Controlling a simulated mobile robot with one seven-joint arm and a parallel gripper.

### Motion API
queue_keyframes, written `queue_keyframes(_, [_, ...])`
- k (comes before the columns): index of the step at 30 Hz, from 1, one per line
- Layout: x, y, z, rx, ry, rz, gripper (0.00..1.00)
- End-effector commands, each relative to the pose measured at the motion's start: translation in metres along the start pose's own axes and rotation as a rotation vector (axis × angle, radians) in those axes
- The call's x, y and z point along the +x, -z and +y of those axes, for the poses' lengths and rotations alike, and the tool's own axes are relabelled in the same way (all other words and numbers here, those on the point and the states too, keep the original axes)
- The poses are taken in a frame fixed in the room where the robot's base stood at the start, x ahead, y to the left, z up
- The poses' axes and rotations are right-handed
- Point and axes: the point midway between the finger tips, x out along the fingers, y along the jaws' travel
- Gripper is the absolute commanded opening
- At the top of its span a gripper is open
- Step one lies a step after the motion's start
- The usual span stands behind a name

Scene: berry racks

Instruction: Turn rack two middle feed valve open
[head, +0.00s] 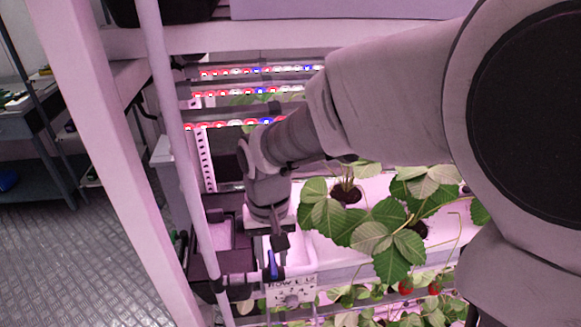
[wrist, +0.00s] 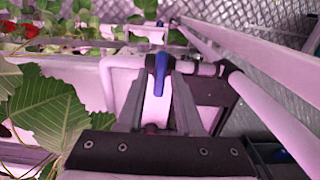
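The feed valve's blue handle (head: 272,265) shows in the head view on a pale pipe at the rack's front edge, just below my gripper (head: 279,242). In the wrist view, the blue handle (wrist: 159,64) lies between the tips of my gripper (wrist: 159,74), on a pipe fitting. The fingers stand apart, one on each side of the handle, with a pale pipe visible between them. I cannot tell whether either finger touches the handle.
A white label plate (head: 291,291) with dark lettering hangs below the valve. Strawberry plants (head: 372,228) grow in the white trough to the right. A white rack post (head: 112,170) stands to the left. Open metal floor (head: 70,250) lies beyond it.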

Motion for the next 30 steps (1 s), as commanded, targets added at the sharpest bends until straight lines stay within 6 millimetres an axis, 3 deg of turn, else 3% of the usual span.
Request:
queue_keyframes(1, [-0.0001, 0.0, 0.0, 0.0, 0.0, 0.0, 0.24])
queue_keyframes(5, [-0.0002, 0.0001, 0.0, 0.0, 0.0, 0.0, 0.01])
queue_keyframes(20, [-0.0005, 0.0002, 0.0001, -0.032, 0.0, 0.001, 0.0])
queue_keyframes(30, [-0.0008, 0.0004, 0.0005, -0.242, 0.0, 0.001, 0.0])
